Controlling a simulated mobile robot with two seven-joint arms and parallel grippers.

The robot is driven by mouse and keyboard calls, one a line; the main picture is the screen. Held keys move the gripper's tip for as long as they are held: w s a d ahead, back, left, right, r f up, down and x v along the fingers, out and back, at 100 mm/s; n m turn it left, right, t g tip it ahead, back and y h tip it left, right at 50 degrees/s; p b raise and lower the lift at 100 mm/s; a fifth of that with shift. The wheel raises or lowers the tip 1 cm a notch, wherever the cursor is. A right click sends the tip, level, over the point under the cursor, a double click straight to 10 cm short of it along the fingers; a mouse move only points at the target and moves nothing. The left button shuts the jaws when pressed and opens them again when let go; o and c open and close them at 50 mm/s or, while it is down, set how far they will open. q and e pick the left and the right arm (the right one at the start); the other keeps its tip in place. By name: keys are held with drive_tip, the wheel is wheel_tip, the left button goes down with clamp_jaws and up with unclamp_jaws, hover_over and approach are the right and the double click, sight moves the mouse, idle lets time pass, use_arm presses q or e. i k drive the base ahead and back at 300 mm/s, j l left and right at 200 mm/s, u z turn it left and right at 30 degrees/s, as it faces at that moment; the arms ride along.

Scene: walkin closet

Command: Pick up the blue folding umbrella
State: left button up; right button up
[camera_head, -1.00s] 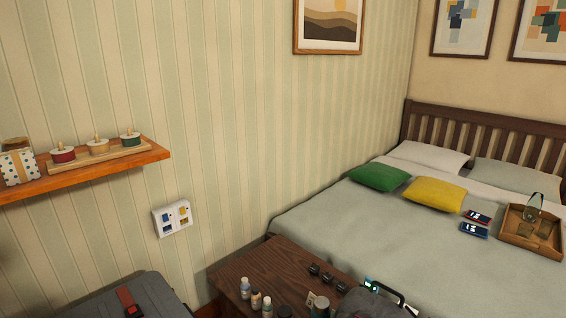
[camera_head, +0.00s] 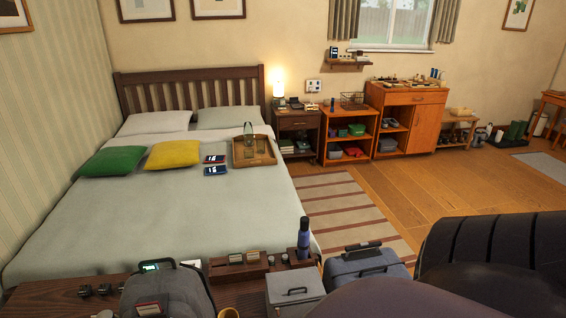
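I cannot pick out the blue folding umbrella for sure. A slim upright blue object with a dark top (camera_head: 304,238) stands at the right end of the dark wooden table in front of the bed; it could be a bottle or the folded umbrella. A smaller dark blue upright object (camera_head: 332,104) stands on the orange shelf unit at the back, too small to identify. Neither of my grippers shows in the head view.
The dark wooden table (camera_head: 60,292) holds a grey backpack (camera_head: 170,292). A grey case (camera_head: 295,288) and a blue-grey suitcase (camera_head: 365,268) stand beside it. A large dark ribbed shape (camera_head: 490,245) blocks the lower right. Wooden floor (camera_head: 450,185) is clear beyond the striped rug (camera_head: 345,205).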

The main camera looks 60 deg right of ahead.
sight(303, 244)
drive_tip(key=z, duration=1.95)
